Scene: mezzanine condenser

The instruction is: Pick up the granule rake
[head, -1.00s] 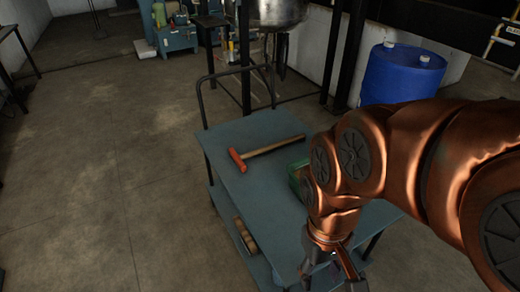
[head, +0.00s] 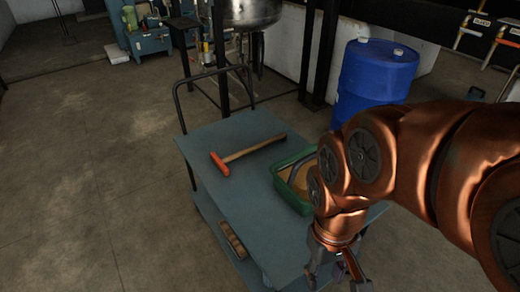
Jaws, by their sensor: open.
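No thing in view is clearly a granule rake. A green tub (head: 284,188) stands on the blue cart top (head: 235,198), partly hidden behind my arm. It holds tan material (head: 301,180), with a dark grey curved bar (head: 297,166) across it; I cannot tell whether the bar is a tool or the tub's handle. A hammer-like tool (head: 246,152) with an orange head and wooden handle lies on the cart, left of the tub. My gripper (head: 336,280) points down at the bottom of the view, in front of the tub and apart from it, open and empty.
A brush-like wooden item (head: 233,240) lies on the cart's lower shelf. The cart's dark push rail (head: 212,72) rises at its far end. A blue drum (head: 375,82) stands behind the cart. The floor (head: 90,200) to the left is clear.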

